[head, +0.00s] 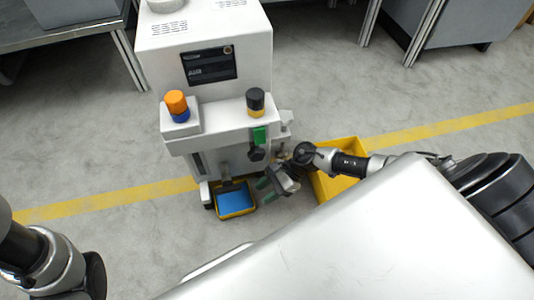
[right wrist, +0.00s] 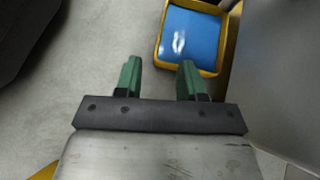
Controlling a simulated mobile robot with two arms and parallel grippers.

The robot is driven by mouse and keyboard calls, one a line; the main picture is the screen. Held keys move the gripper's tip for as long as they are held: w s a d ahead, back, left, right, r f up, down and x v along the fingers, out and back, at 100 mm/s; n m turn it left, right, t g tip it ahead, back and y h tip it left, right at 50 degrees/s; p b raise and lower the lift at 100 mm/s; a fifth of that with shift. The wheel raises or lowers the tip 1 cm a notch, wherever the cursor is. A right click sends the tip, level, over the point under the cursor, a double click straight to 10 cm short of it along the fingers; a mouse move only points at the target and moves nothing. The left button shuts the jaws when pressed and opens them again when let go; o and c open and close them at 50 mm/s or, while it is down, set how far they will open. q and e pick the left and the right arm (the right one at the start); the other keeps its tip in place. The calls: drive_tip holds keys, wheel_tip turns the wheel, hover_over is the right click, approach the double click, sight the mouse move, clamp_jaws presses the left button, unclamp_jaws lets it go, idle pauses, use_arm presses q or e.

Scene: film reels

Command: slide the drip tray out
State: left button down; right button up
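The drip tray (head: 236,212) is a yellow-rimmed tray with a blue inside, low at the front foot of the white machine (head: 205,60). It also shows at the top of the right wrist view (right wrist: 190,36). My right gripper (head: 266,189) is just right of the tray in the head view. In the right wrist view its two green fingers (right wrist: 158,78) are apart with only floor between them, and the tray lies beyond their tips. My left arm shows at the lower left of the head view, but its fingers are out of frame.
A yellow bin (head: 326,186) stands on the floor right of the machine, partly behind my right arm. The machine carries an orange knob (head: 175,102) and a black knob (head: 255,100). Grey tables stand at the back. Floor in front of the tray looks clear.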

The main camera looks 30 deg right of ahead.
sight(241, 212)
drive_tip(key=b+x, duration=0.4)
drive_tip(key=x, duration=0.5)
drive_tip(key=shift+a+f+b, duration=0.1)
drive_tip(key=shift+f+b, duration=0.15)
drive_tip(key=shift+b, duration=0.05)
drive_tip(key=shift+a+f, duration=0.25)
drive_tip(key=shift+a, duration=0.2)
drive_tip(key=shift+c, duration=0.3)
clamp_jaws()
drive_tip(key=shift+s, duration=0.15)
